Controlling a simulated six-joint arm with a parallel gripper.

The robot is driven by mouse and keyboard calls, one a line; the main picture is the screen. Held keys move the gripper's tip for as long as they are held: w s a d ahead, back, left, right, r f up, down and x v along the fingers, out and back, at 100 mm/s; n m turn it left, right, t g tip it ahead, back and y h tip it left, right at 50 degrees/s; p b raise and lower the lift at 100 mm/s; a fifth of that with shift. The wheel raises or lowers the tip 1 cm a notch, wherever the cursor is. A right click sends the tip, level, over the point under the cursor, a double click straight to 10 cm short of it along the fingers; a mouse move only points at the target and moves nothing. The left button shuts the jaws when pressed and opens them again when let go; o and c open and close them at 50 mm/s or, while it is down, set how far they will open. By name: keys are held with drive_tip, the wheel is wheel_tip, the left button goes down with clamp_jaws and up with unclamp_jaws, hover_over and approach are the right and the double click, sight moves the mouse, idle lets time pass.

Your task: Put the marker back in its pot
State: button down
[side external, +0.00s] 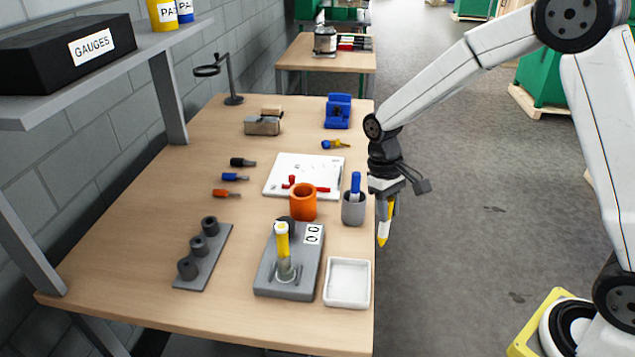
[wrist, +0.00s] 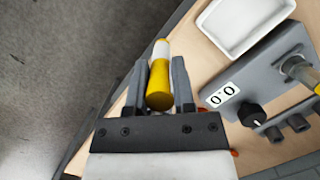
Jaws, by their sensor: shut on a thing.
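A yellow marker with a white section (side external: 384,232) is held between the fingers of my gripper (side external: 388,203), pointing down and slightly tilted. In the wrist view my gripper (wrist: 159,72) is shut on this marker (wrist: 159,85), with its yellow end nearer the camera. My gripper hangs just past the table's right edge, over the floor. A grey pot (side external: 353,210) stands to its left near that edge, with a blue-and-white marker (side external: 356,185) upright in it. I cannot tell which pot is the marker's own.
A white tray (side external: 347,302) and a grey device with a yellow handle (side external: 263,282) stand in front. A white board (side external: 280,188) with red pieces lies behind the pots. A grey rack (side external: 215,258) and several small tools are on the left. A shelf (side external: 145,50) overhangs the left.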

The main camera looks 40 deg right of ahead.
drive_tip(key=s+r+v, duration=0.1)
drive_tip(key=s+v, duration=0.2)
drive_tip(key=v, duration=1)
drive_tip(key=w+a+m+t+y, duration=0.1)
drive_tip(key=w+a+m+t, duration=0.2)
drive_tip(key=w+m, duration=0.95)
drive_tip(key=w+a+m+t+y, duration=0.15)
drive_tip(key=w+a+m, duration=0.25)
drive_tip(key=w+m, duration=0.8)
drive_tip(key=s+f+m, duration=0.3)
drive_tip(key=f, duration=0.8)
drive_tip(key=shift+d+h, duration=0.2)
drive_tip(key=shift+h, duration=0.15)
drive_tip(key=shift+t, duration=0.25)
drive_tip(key=shift+f, duration=1.85)
drive_tip(key=shift+f, duration=0.15)
drive_tip(key=shift+c, duration=2.3)
unclamp_jaws()
